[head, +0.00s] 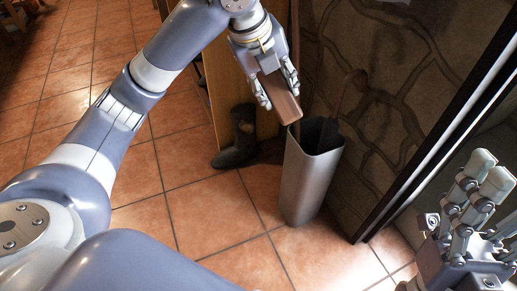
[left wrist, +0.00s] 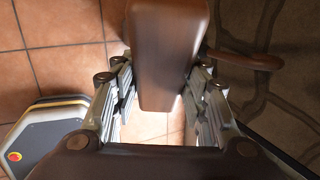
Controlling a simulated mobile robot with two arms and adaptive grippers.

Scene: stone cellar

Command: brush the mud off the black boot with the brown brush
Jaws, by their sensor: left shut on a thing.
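The brown brush (head: 275,98) is a wooden-looking block held between the fingers of my left gripper (head: 276,92), up above the floor. It also shows in the left wrist view (left wrist: 168,50), between the two finger sets; its bristles cannot be made out. The black boot (head: 236,147) stands upright on the tiles, toe to the left, below and left of the gripper and apart from the brush. A lighter brownish patch, perhaps mud, shows on its shaft. My right gripper (head: 480,205) is at the lower right, with nothing visible in it; its finger gap is unclear.
A tall grey bin (head: 307,178) stands right of the boot, close below the brush, with a curved-handled stick or umbrella (head: 340,108) in it. A wooden panel (head: 226,85) is behind the boot. A dark-framed mirror or door (head: 440,120) stands at right.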

